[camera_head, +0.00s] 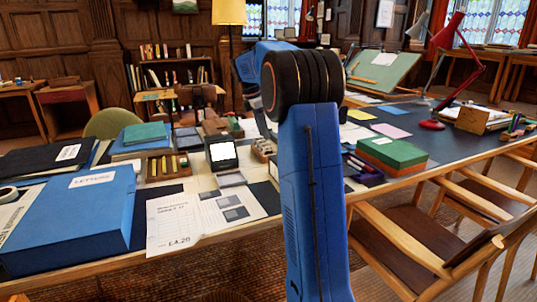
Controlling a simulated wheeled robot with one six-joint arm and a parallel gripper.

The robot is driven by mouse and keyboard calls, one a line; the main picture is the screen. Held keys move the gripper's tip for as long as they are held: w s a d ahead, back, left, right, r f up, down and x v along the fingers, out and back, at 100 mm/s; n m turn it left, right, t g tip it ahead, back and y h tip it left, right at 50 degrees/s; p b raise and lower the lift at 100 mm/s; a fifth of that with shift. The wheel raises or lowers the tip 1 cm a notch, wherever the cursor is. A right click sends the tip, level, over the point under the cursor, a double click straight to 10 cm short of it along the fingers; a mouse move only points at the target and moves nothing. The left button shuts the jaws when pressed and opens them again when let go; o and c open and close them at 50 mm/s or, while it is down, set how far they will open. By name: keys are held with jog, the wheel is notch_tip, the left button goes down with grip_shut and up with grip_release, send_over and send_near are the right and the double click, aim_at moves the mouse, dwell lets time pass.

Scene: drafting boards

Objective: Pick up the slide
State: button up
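I cannot make out the slide for certain. A small dark box with a bright white panel (222,155), perhaps a slide viewer, stands on the desk left of my arm. A flat grey piece (231,180) lies in front of it. Nearer, a white printed sheet (180,225) bears several dark grey squares; I cannot tell whether they are printed or lie on it. My blue arm rises through the middle and hides part of the desk. Its far end reaches behind the dark joint, and my gripper's fingers do not show.
A large blue box file (75,215) fills the desk's left front. A wooden rack (167,167) and a wooden block with holes (263,149) flank the panel box. Right are a green box (392,152), a red lamp (454,65) and wooden chairs (405,245) along the edge.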

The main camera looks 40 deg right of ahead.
aim_at(267, 144)
jog(key=shift+x, duration=3.2)
grip_shut()
